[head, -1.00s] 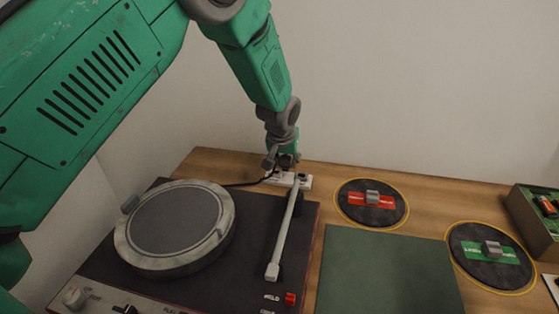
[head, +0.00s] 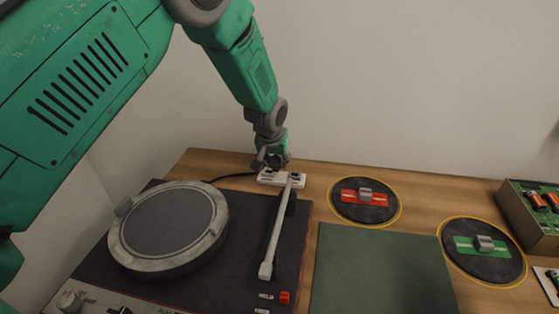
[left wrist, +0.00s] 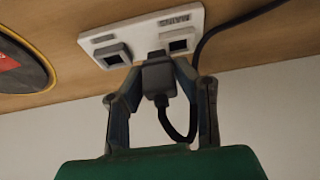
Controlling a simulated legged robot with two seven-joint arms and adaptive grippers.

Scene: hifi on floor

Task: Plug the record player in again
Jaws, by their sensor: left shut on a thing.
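The record player (head: 95,255) stands at the left of the wooden top, its tonearm (head: 277,230) lying along its right side. Behind it lies a white mains strip (head: 295,180), also large in the left wrist view (left wrist: 105,42). My left gripper (head: 270,163) is at the strip's back left edge. In the left wrist view my left gripper (left wrist: 159,73) is shut on a black plug (left wrist: 158,80) with a looping black cable (left wrist: 168,125). The plug overlaps the strip's near edge between two square sockets; I cannot tell whether it touches. My right gripper is not in view.
A dark green mat (head: 380,270) lies in front. A box of batteries (head: 530,215) stands at the right edge. A wall rises behind the strip.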

